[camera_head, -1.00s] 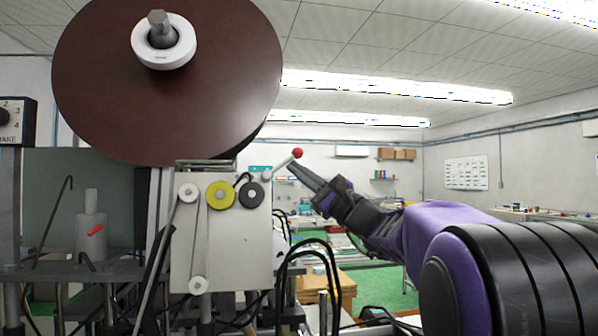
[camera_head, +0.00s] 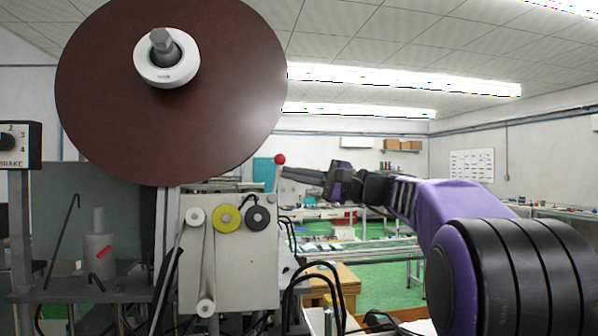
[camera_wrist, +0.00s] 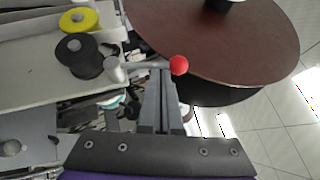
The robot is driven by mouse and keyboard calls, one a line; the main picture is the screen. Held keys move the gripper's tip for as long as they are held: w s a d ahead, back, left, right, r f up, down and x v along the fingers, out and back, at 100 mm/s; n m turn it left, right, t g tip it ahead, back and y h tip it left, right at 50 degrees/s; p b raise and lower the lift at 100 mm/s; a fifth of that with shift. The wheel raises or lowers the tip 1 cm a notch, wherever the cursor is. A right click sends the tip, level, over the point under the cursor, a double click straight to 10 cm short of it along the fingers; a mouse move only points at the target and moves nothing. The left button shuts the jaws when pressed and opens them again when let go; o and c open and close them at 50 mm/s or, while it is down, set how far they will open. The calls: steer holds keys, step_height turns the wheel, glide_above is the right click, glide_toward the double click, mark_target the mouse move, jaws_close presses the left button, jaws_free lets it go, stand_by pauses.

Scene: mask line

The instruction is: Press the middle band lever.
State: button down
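A lever with a red ball knob (camera_head: 279,159) stands nearly upright at the right edge of the machine's pale box. In the wrist view its metal arm (camera_wrist: 140,67) runs from a round pivot to the red ball. My gripper (camera_head: 284,171) reaches in from the right, its fingertips at the lever just below the ball. In the wrist view my gripper (camera_wrist: 161,80) has its two fingers close together, with nothing seen between them. The tips overlap the lever arm beside the ball; I cannot tell whether they touch it.
A large brown disc (camera_head: 220,110) overhangs the lever from above. Yellow (camera_head: 228,217) and black rollers (camera_head: 258,218) sit on the pale box (camera_head: 245,270). Black cables (camera_head: 310,270) hang below my arm. A grey cylinder (camera_head: 98,250) stands left.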

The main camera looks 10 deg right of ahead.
steer(key=shift+a+r, duration=0.4)
steer(key=shift+a, duration=0.2)
stand_by(0.5)
steer(key=shift+w, duration=0.1)
